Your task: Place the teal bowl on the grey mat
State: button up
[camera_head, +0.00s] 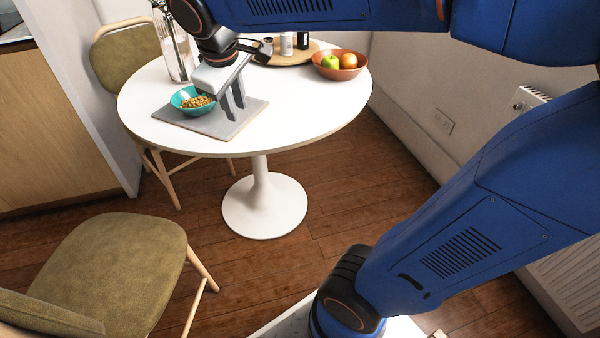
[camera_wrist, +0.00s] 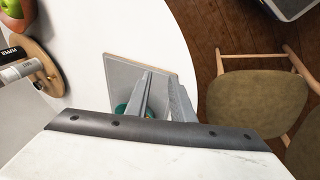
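The teal bowl (camera_head: 178,101), with yellow-brown food in it, sits upright on the left part of the grey mat (camera_head: 211,126) on the round white table. My gripper (camera_head: 236,112) points down over the right part of the mat, beside the bowl, with its two fingers apart and nothing between them. In the wrist view, the fingers of my gripper (camera_wrist: 160,77) show a gap over the grey mat (camera_wrist: 120,72). Only slivers of the teal bowl (camera_wrist: 121,109) show there; the rest is hidden behind the fingers and the gripper body.
An orange-brown fruit bowl (camera_head: 340,73) stands at the table's right. A round wooden board (camera_head: 288,59) with bottles or jars is at the back. A glass vase (camera_head: 178,58) stands behind the teal bowl. Chairs stand at the back left and front left (camera_head: 120,262). The table's front right is clear.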

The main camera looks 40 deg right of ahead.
jog(key=s+d+f+m+y, duration=0.1)
jog(key=s+d+f+m, duration=0.1)
jog(key=s+f, duration=0.3)
jog(key=s+d+f+m+t+y, duration=0.1)
jog(key=s+d+f+m, duration=0.2)
jog(key=s, duration=0.9)
notch_tip(320, 180, down, 3)
jog(key=shift+s+d+r+m, duration=0.1)
jog(key=shift+s+d+m, duration=0.15)
jog(key=shift+s+m, duration=0.2)
